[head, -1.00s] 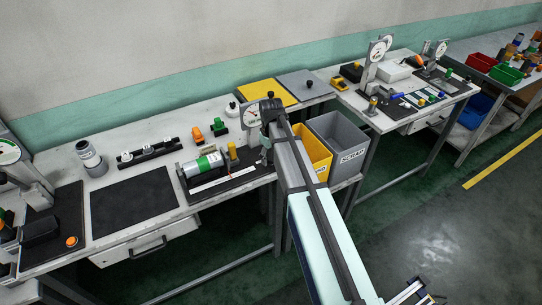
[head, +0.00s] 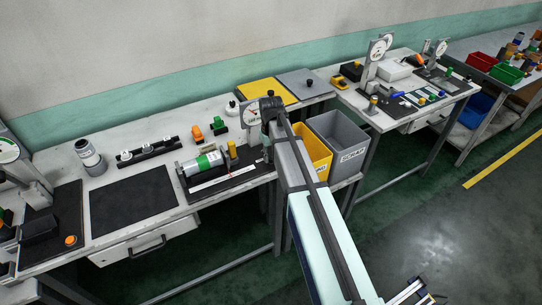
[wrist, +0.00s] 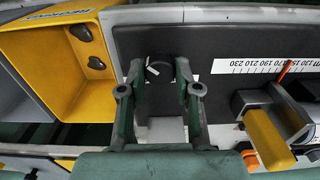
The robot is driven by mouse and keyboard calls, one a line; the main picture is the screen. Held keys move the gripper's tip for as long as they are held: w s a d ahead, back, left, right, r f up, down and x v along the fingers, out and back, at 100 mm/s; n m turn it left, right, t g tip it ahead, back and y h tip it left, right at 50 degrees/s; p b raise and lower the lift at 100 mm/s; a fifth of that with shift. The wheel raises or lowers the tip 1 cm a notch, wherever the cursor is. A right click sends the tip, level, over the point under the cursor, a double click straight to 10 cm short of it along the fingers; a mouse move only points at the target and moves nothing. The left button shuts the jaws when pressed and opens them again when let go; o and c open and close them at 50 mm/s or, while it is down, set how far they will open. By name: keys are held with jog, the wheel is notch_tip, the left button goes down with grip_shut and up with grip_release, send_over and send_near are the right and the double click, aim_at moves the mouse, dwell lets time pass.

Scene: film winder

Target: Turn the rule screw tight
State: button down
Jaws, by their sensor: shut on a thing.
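The rule screw (wrist: 159,66) shows in the wrist view as a dark round knob with a pale mark, on the dark mat. My gripper (wrist: 160,78) reaches over it, one finger on each side, and is shut on it. The white rule (wrist: 262,66) with its printed scale lies to the right of the screw. In the head view my gripper (head: 267,150) is at the right end of the bench, beside the rule (head: 222,180). The screw is hidden there behind my gripper and arm.
In the head view, a green-and-silver cylinder (head: 200,164) stands behind the rule. A grey scrap bin (head: 340,140) is right of my arm.

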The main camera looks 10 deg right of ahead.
jog(key=m+b, duration=0.1)
jog(key=m, duration=0.4)
jog(key=shift+m, duration=0.3)
jog(key=m+b, duration=0.1)
jog(key=m, duration=0.9)
jog(key=shift+m, duration=0.4)
jog(key=m, duration=0.5)
jog(key=shift+s+b, duration=0.1)
jog(key=shift+b, duration=0.3)
jog(key=shift+m, duration=0.3)
jog(key=c, duration=0.8)
grip_release()
